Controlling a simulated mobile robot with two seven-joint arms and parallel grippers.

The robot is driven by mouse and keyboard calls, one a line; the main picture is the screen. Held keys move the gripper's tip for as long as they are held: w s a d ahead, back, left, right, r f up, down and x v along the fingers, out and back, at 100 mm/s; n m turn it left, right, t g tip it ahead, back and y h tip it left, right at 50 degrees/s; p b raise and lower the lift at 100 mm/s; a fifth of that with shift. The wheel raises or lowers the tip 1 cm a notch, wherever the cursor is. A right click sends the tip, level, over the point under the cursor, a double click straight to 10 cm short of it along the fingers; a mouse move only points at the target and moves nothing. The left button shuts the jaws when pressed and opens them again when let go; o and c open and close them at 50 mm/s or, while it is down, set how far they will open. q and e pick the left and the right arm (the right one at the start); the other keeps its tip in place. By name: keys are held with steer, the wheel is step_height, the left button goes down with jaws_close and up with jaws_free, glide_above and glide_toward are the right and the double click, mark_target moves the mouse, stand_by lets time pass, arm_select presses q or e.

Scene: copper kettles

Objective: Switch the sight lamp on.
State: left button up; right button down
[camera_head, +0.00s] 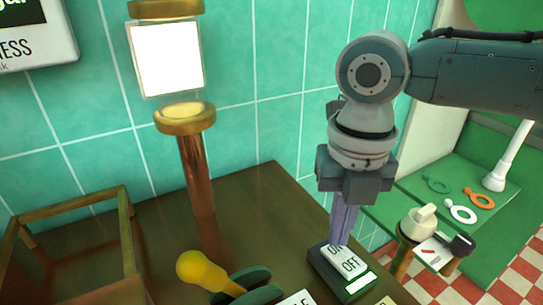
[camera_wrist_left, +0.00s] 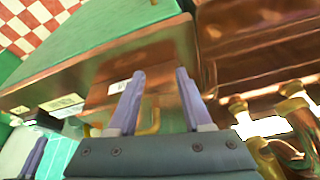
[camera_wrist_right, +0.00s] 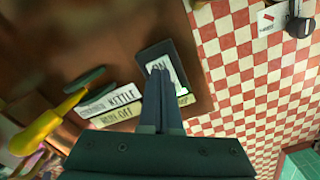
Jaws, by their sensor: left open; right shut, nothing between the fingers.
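A black switch box with a white ON/OFF rocker (camera_head: 348,262) sits at the right edge of the brown table. A bright pale strip (camera_head: 359,285) shows on its front. My right gripper (camera_head: 342,240) is shut and empty, pointing down at the rocker. A bright white square panel (camera_head: 168,58) glows between brass fittings on the copper column. My left gripper (camera_wrist_left: 155,72) is open and empty, in front of copper and green surfaces.
A yellow-knobbed lever (camera_head: 203,270) stands left of the switch, near labels (camera_wrist_right: 110,100) reading KETTLE and RUN OFF. A brass frame (camera_head: 75,215) stands at the left. A green ledge (camera_head: 455,165) with coloured ring tags lies at the right, beyond the table edge.

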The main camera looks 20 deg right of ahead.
mark_target(336, 250)
step_height(336, 250, up, 6)
steer(key=p, duration=0.5)
steer(key=shift+f+p, duration=0.1)
steer(key=shift+p, duration=0.2)
